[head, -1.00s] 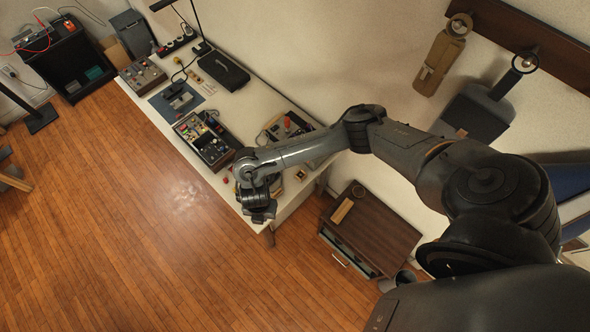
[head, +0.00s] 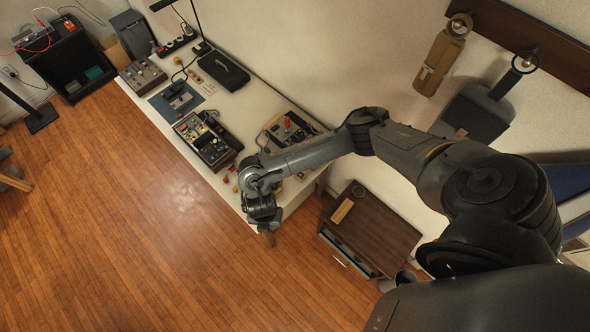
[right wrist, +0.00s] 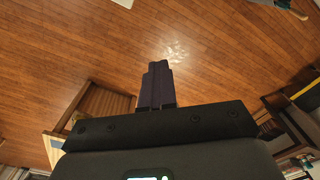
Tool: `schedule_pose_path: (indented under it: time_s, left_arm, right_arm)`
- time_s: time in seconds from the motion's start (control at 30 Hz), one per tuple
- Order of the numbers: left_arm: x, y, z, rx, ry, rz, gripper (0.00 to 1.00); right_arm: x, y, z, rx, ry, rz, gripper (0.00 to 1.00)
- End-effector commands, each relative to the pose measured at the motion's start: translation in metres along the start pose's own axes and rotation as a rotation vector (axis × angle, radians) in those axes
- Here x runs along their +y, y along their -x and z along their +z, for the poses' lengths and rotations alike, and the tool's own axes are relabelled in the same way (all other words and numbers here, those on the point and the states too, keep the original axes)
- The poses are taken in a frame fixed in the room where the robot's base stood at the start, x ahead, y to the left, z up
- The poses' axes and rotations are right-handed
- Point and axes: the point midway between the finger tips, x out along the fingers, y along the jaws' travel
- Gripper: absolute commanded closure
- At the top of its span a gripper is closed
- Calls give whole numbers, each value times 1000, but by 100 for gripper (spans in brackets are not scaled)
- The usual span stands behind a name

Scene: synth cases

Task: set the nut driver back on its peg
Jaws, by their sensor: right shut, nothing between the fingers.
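My right gripper (head: 266,226) is at the near end of the white workbench (head: 262,97), by its front corner, in the head view. In the right wrist view its fingers (right wrist: 157,72) are together with nothing between them, and bare floor lies beyond the tips. I cannot make out the nut driver or its peg in either view; small items at the bench's near end are partly hidden by my right forearm. My left gripper is not in view.
A synth case (head: 208,139) with colored knobs sits on the bench, with a second unit (head: 290,129) behind my forearm. A dark wooden cabinet (head: 380,233) stands right of the bench. The wooden floor (head: 120,220) at left is clear.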

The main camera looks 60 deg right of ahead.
Motion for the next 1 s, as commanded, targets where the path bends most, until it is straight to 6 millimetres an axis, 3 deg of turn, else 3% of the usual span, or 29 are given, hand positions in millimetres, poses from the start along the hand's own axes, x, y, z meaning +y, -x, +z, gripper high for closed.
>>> schedule_pose_path:
  time_s: [1.0]
  left_arm:
    - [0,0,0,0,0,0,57]
  right_arm:
    - [-20,0,-23,-1,25,-1,100]
